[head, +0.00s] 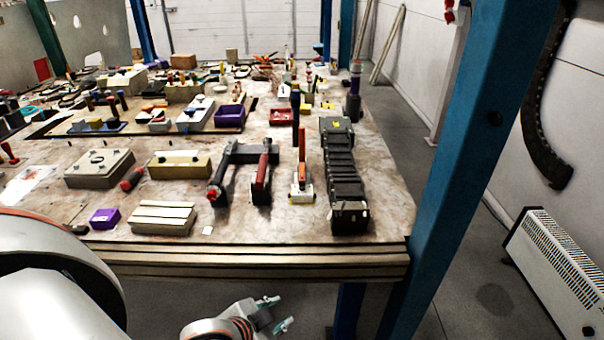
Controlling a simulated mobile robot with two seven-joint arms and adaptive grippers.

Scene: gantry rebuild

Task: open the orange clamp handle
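The orange clamp handle (302,150) stands upright on a small pale base with yellow parts (301,188), near the front right of the workbench. My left gripper (276,313) is at the bottom of the head view, below and in front of the table's front edge. Its two teal-tipped fingers are apart with nothing between them. It is well away from the orange handle and touches nothing that I can see. My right gripper is not in view.
A dark ribbed block (343,175) stands close to the right of the clamp. A red-handled clamp tool (262,176) stands to its left. The workbench front edge (250,262) lies between my gripper and the clamp. A blue post (450,170) rises at the right.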

